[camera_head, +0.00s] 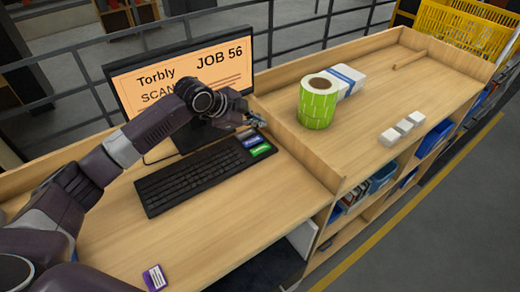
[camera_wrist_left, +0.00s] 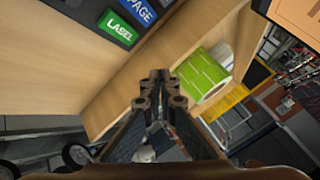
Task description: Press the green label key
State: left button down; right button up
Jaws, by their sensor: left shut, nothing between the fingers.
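My left gripper (camera_head: 259,122) is shut and empty. It is above the desk, just behind the two coloured keys in the head view, and apart from the green key. The fingertips (camera_wrist_left: 161,80) are in the middle of the left wrist view. My right gripper is not in view.
A monitor (camera_head: 165,78) reading "Torbly JOB 56" stands behind the keyboard. A raised wooden divider (camera_head: 290,140) is to the right of the keys. A purple item (camera_head: 154,277) lies at the front left.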

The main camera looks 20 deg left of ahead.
pick_arm(q)
jog(key=b, duration=0.6)
send_over(266, 145)
jog(key=s+a, duration=0.2)
jog(key=s, duration=0.1)
notch_tip(266, 145, down, 6)
jog(key=shift+w+d+f, duration=0.1)
jog(key=shift+d+f, duration=0.05)
jog(key=shift+f, duration=0.8)
jog(key=shift+f, duration=0.1)
jog(key=shift+f, duration=0.35)
